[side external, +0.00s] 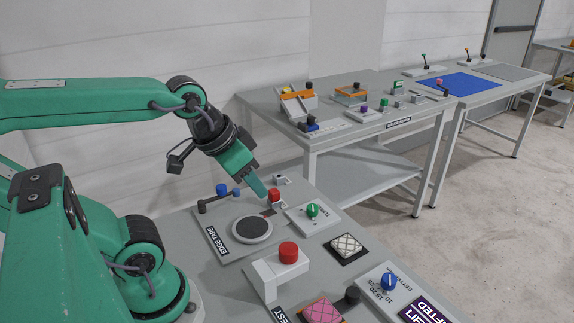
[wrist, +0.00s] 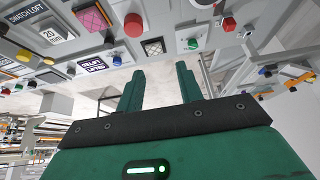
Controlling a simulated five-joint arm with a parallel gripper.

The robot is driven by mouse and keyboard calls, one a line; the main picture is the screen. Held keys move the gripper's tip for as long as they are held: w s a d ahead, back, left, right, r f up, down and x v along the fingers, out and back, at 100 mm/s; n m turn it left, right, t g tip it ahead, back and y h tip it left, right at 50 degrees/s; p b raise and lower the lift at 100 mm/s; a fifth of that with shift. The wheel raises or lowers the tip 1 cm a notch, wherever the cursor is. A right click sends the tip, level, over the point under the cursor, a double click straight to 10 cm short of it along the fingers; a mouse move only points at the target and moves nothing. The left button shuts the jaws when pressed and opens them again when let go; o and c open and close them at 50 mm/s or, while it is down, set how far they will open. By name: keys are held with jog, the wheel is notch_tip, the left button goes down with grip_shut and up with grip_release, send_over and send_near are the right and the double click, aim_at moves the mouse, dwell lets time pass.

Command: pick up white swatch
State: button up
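The white swatch (side external: 346,246) is a small quilted square with a diamond pattern. It lies flat on a dark square on the grey table in the side external view. It also shows in the wrist view (wrist: 152,46), beyond the fingertips. My gripper (side external: 259,187) is above the table, up and to the left of the swatch in the side external view, and apart from it. In the wrist view my gripper (wrist: 160,69) has its two green fingers spread with nothing between them.
A red button (side external: 288,252) on a raised white block stands left of the swatch. A green knob (side external: 312,211) is behind it and a blue knob (side external: 389,282) in front to the right. A pink swatch (side external: 322,311) lies nearer the front. A round dark pad (side external: 252,229) sits left.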

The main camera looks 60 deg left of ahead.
jog(key=o, duration=1)
jog(key=shift+c, duration=0.2)
jog(key=shift+w, duration=0.15)
jog(key=g, duration=0.6)
send_over(348, 242)
notch_tip(348, 242, down, 16)
jog(key=shift+f, duration=1.45)
jog(key=shift+f, duration=0.1)
